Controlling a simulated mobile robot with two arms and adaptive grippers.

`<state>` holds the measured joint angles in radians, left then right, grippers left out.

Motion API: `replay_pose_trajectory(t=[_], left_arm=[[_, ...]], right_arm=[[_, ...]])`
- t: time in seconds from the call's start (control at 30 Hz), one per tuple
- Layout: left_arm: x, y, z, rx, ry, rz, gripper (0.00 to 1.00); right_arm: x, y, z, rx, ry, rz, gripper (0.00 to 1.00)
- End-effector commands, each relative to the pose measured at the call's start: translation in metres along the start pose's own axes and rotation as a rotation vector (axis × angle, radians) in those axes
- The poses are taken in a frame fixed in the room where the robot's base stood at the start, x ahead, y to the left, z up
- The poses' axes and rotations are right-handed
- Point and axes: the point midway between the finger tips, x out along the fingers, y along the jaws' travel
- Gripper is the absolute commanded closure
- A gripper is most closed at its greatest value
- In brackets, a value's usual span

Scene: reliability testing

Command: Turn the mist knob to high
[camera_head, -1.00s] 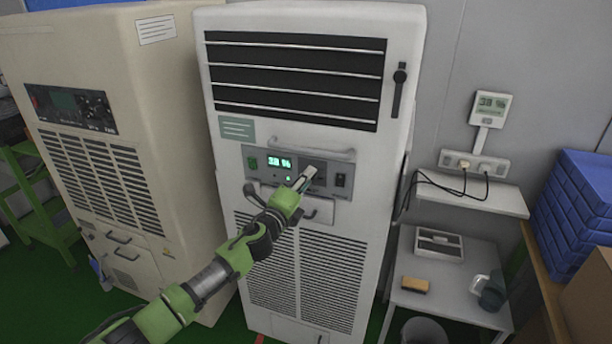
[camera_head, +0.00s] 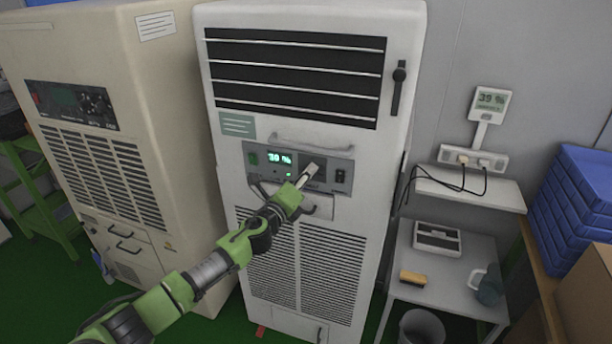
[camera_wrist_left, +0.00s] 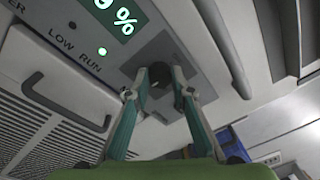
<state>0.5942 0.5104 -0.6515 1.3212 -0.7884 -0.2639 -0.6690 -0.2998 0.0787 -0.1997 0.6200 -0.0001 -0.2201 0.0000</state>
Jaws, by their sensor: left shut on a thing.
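The white humidifier cabinet (camera_head: 314,55) stands upright in the middle of the head view. Its grey control panel (camera_head: 254,149) has a green display (camera_head: 280,158) reading about 39 %. My left gripper (camera_head: 310,173) reaches the panel right of the display and hides the knob there in the head view. In the left wrist view, the dark round mist knob (camera_wrist_left: 159,74) sits between the two fingertips of my left gripper (camera_wrist_left: 158,92), which is shut on it. The knob's pointer setting cannot be made out. A green RUN light (camera_wrist_left: 102,51) is lit. My right gripper is not in view.
A beige cabinet (camera_head: 130,75) stands close on the left. On the right are a wall shelf (camera_head: 470,190) with a power strip (camera_head: 472,158), a humidity meter (camera_head: 489,103), a small table (camera_head: 440,290) and blue crates (camera_head: 575,215). A dark lever (camera_head: 398,88) is on the cabinet's upper right.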

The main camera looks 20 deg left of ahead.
Motion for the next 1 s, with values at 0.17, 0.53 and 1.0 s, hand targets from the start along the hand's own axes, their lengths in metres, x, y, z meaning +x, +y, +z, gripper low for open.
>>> replay_pose_trajectory(t=[0.17,0.53,1.0], left_arm=[[0.000,0.001,-0.001,0.001,0.001,0.001,0.61],[-0.003,0.001,0.000,0.000,0.000,0.001,0.61],[-0.073,0.003,-0.001,0.001,0.002,0.003,0.61]], right_arm=[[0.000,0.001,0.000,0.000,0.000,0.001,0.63],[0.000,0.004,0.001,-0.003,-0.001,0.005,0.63],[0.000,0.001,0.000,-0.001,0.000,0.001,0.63]])
